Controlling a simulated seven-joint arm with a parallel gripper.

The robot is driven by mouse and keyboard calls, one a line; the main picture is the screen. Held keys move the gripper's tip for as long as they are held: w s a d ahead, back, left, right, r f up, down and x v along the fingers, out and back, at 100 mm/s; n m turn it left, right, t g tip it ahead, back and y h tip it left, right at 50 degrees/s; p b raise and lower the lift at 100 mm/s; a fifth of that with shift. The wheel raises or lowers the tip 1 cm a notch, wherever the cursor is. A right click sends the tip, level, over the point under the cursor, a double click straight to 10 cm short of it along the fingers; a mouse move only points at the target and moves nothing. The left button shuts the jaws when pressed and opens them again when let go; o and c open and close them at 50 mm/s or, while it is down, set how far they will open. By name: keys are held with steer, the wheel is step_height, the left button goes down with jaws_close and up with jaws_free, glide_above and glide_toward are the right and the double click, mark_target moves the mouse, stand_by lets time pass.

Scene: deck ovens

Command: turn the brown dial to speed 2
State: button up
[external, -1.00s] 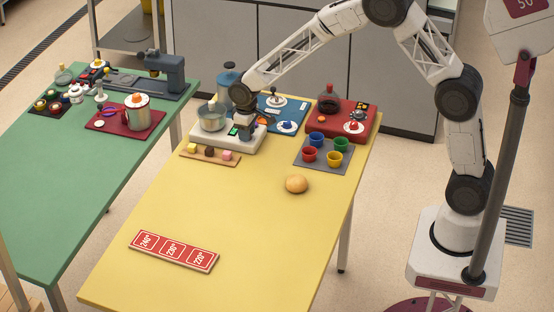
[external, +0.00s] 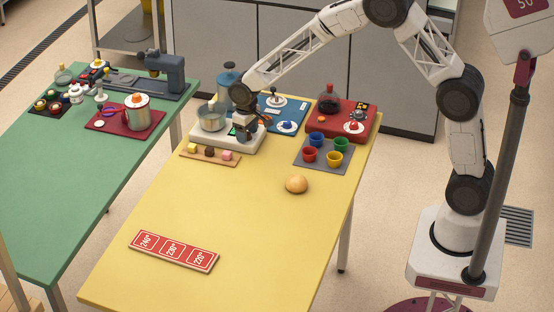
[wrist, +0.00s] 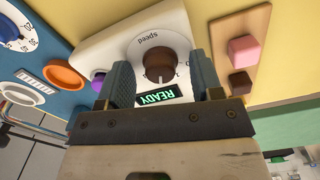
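The brown dial (wrist: 158,67) sits on a round white face marked "speed" on the white mixer base (wrist: 102,47). It lies between the two fingers of my gripper (wrist: 160,82) in the wrist view, with a gap on each side. The gripper is open and holds nothing. Some of the scale's numbers are hidden by the fingers, and I cannot tell clearly which number the dial points to. A green "READY" display (wrist: 158,97) shows beside the dial. In the external view my gripper (external: 244,134) is down over the white base (external: 226,144) and hides the dial.
A steel bowl (external: 211,121) stands on the base's left part. A wooden strip (external: 210,158) with small coloured blocks lies in front. A blue unit (external: 283,107) and a red unit (external: 343,120) stand to the right. The yellow table (external: 235,215) is mostly clear in front.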

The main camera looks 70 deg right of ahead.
steer(key=shift+r, duration=0.1)
steer(key=shift+r, duration=3.85)
